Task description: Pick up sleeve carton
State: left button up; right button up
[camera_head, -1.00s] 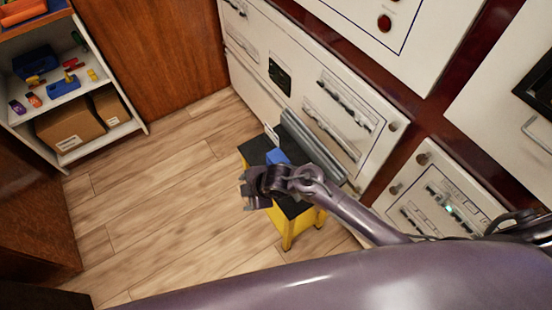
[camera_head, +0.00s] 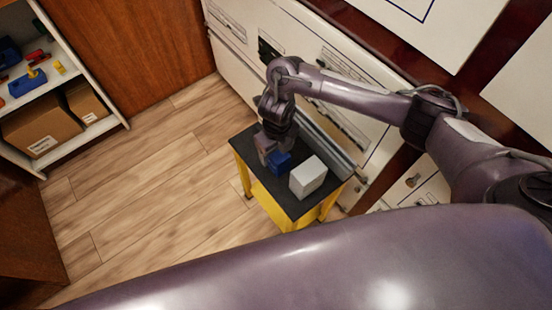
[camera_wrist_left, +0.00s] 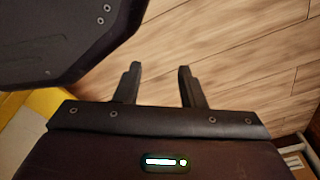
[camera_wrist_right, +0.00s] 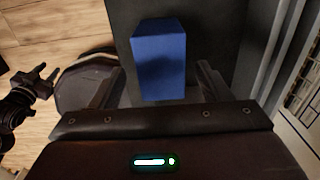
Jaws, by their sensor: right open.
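A blue box (camera_head: 280,163) stands on the black top of a yellow-legged stool (camera_head: 243,146). A larger white box (camera_head: 308,177) stands to its right; I cannot tell by label which one is the sleeve carton. My right gripper (camera_head: 279,140) is over the stool, just behind the blue box. In the right wrist view, my right gripper (camera_wrist_right: 160,84) is open, and the blue box (camera_wrist_right: 160,58) shows between and beyond its fingers. I cannot tell whether they touch it. My left gripper (camera_wrist_left: 160,85) is open and empty above the floor in its wrist view; the head view does not show it.
Shelves (camera_head: 105,122) with cardboard boxes (camera_head: 40,130) and small coloured parts stand at the left. The wooden floor (camera_head: 140,190) between them is clear.

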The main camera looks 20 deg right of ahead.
jog(key=shift+f, duration=0.45)
jog(key=f, duration=0.1)
jog(key=f+b, duration=0.1)
jog(key=f, duration=0.1)
jog(key=shift+w+f, duration=0.15)
jog(key=shift+w, duration=0.1)
jog(key=shift+f+b, duration=0.3)
jog(key=shift+f, duration=0.25)
pick_arm(q)
jog(key=w, duration=0.1)
jog(key=w+r, duration=0.1)
jog(key=w, duration=0.1)
jog(key=shift+w+d+r, duration=0.15)
jog(key=shift+d+r, duration=0.05)
jog(key=shift+d, duration=0.1)
pick_arm(e)
jog(key=c, duration=1.1)
